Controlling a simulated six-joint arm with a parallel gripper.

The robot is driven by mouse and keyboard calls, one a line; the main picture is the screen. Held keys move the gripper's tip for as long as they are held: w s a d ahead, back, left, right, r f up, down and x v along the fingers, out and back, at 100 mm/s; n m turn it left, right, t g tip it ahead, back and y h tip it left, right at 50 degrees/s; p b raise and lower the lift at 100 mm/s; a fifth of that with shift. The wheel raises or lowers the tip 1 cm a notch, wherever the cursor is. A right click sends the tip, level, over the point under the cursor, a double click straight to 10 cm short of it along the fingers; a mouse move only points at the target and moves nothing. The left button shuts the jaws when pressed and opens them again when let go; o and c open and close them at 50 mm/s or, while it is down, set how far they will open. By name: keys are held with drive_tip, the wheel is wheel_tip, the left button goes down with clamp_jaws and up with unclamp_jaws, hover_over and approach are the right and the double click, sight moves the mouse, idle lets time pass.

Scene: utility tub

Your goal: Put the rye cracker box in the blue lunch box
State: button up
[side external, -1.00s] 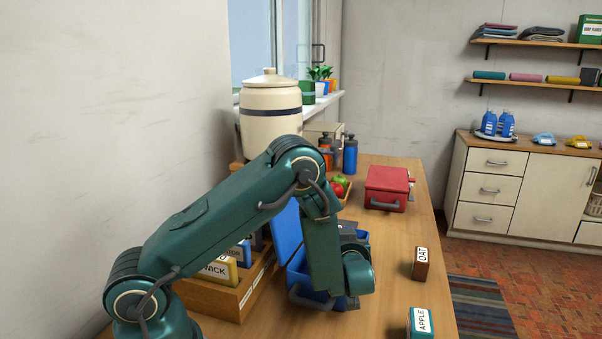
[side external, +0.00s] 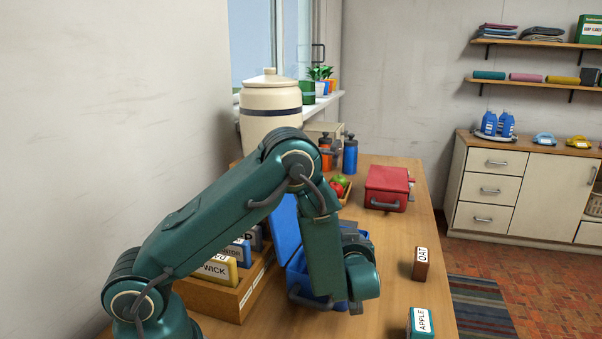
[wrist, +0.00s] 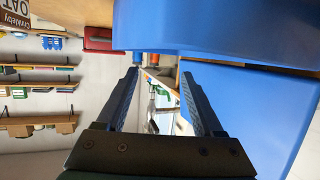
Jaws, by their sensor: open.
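The blue lunch box (side external: 284,225) stands open on the table, its lid raised on the left. My arm hides much of its body. In the wrist view its blue surfaces (wrist: 215,25) fill the top and right, close beside my gripper (wrist: 160,73). The jaws are apart with nothing between them. In the side view the gripper is mostly hidden behind my wrist, at the lunch box. I cannot make out a rye cracker box. The lunch box's inside is hidden, and the labels in the wooden rack (side external: 232,300) are only partly readable.
A brown OAT box (side external: 421,265) and a teal APPLE box (side external: 421,324) stand at the table's right edge. A red lunch box (side external: 387,188), fruit tray (side external: 346,190), bottles (side external: 350,155) and a large crock (side external: 270,112) are farther back. The table's middle right is clear.

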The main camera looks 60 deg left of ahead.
drive_tip(key=d+r+m+t+h, duration=0.1)
drive_tip(key=d+r+m+h, duration=0.1)
drive_tip(key=d+r+h, duration=0.4)
drive_tip(key=s+d+r+m+t+h, duration=0.15)
drive_tip(key=d+h, duration=0.25)
drive_tip(key=d, duration=0.4)
drive_tip(key=d+r+m+t+h, duration=0.2)
drive_tip(key=d+r+m+h, duration=0.1)
drive_tip(key=d+r+h, duration=0.3)
drive_tip(key=s+a+f+m+g+y, duration=0.1)
drive_tip(key=s+a+f+m+g, duration=0.1)
drive_tip(key=s, duration=0.7)
drive_tip(key=s+a+f+m+g+y, duration=0.2)
drive_tip(key=s+a+f+m+g, duration=0.1)
drive_tip(key=s, duration=0.6)
drive_tip(key=shift+s+a+m+g, duration=0.35)
drive_tip(key=shift+s+a+m, duration=0.05)
drive_tip(key=shift+m, duration=0.05)
